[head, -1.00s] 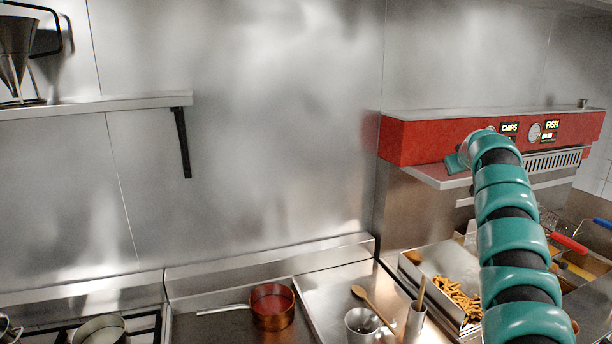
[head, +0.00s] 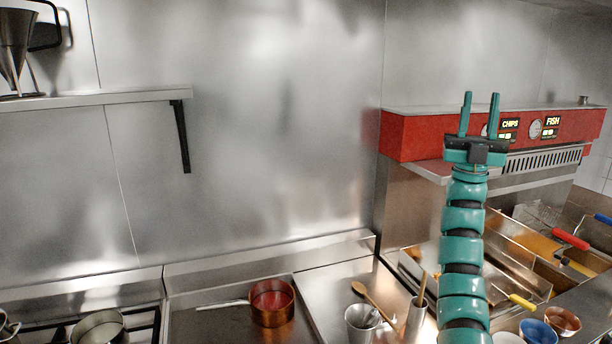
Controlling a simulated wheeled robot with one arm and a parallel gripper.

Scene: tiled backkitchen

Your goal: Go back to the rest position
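My gripper (head: 480,112) is at the right of the head view, pointing up on top of my teal segmented arm. Its two fingers stand apart with nothing between them, so it is open and empty. It is in front of the red fryer panel (head: 410,138) marked CHIPS and FISH. I cannot tell the distance between the gripper and the panel. My arm hides part of the metal tray and fryer area behind it.
A copper pan (head: 272,303), a metal cup (head: 361,323) and a wooden spoon (head: 372,300) are on the counter below. Fryer baskets with red (head: 570,238) and blue handles are at right. Bowls (head: 537,331) stand at the lower right. A wall shelf (head: 95,99) is at left.

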